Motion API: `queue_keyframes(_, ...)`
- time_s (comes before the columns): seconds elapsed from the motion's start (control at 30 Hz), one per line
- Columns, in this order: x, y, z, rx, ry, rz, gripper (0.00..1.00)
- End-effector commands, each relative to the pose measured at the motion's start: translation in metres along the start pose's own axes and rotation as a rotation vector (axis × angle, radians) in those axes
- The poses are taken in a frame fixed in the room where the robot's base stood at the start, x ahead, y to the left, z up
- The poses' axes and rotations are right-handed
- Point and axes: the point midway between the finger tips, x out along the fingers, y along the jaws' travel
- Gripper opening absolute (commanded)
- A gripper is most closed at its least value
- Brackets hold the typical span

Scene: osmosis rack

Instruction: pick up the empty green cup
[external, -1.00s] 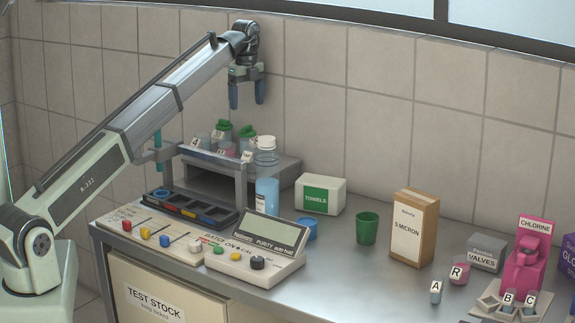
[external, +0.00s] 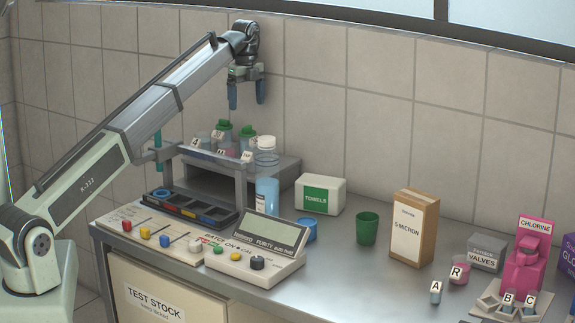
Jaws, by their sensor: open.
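The green cup (external: 367,229) stands upright on the metal counter, right of the middle of the view. Its inside shows only in part, and I see nothing in it. My gripper (external: 247,97) hangs high above the back left of the counter, fingers pointing down. It is open and empty, well up and to the left of the cup.
Left of the cup are a blue cap (external: 308,229), a towels box (external: 320,194), a clear bottle (external: 266,180), a rack (external: 212,168) and a meter (external: 255,255). A 5 micron box (external: 414,228) stands to its right. The counter in front of the cup is clear.

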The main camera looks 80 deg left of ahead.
Motion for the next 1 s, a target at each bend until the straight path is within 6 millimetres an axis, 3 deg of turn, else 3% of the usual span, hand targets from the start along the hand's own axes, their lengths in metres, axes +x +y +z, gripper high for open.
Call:
queue_keyframes(0.2, 0.001, -0.001, -0.006, -0.012, -0.002, -0.003, 0.88)
queue_keyframes(0.37, 0.007, -0.008, -0.043, -0.098, -0.010, -0.027, 0.88)
queue_keyframes(0.7, 0.028, -0.023, -0.202, -0.513, 0.005, -0.147, 0.88)
queue_keyframes(1.0, 0.044, -0.011, -0.344, -0.892, 0.102, -0.241, 0.88)
